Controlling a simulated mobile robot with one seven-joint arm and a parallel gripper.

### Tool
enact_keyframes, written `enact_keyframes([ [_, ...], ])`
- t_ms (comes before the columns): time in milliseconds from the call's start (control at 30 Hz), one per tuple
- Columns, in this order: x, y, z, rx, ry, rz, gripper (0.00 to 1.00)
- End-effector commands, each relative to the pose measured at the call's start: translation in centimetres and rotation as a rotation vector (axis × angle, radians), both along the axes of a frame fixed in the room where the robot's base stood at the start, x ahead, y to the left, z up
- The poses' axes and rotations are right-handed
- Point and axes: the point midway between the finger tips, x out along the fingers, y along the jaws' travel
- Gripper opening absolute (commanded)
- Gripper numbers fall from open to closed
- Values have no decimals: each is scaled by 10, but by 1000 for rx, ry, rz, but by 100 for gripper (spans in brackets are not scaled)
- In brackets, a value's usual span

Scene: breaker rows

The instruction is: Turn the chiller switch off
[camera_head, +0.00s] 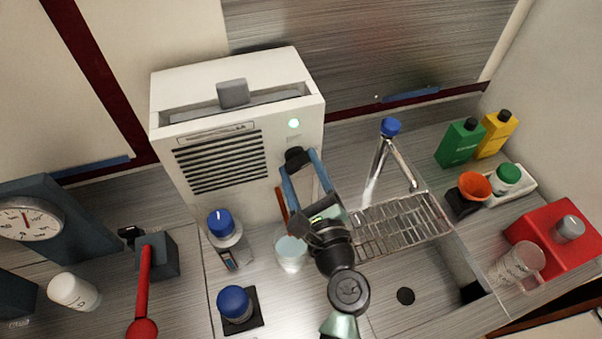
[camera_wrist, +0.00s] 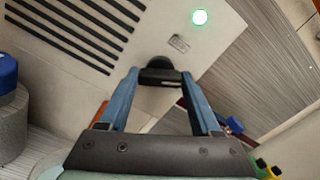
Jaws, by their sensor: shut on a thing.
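The chiller (camera_head: 250,210) is a white box with a dark slatted vent, standing against the back wall. Its green lamp (camera_head: 294,123) is lit, and the lamp also shows bright in the wrist view (camera_wrist: 200,17). Below the lamp is a black switch knob (camera_head: 294,155), also seen in the wrist view (camera_wrist: 159,63). My gripper (camera_head: 298,165) has its two blue fingers on either side of the knob, shut on it. The fingertips hide part of the knob, and its exact turn angle is hard to tell.
A blue-capped bottle (camera_head: 225,236) and a clear beaker (camera_head: 290,254) stand close below the chiller front. A tap (camera_head: 391,150) and wire rack (camera_head: 400,226) are right of my arm. A red lever (camera_head: 144,285) stands at the left.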

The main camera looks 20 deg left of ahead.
Motion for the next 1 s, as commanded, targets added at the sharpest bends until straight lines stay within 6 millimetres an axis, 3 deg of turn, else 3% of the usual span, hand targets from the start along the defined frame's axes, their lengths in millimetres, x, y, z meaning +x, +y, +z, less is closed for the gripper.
enact_keyframes([
  [1000,0,0,-3,-755,-509,0,9],
])
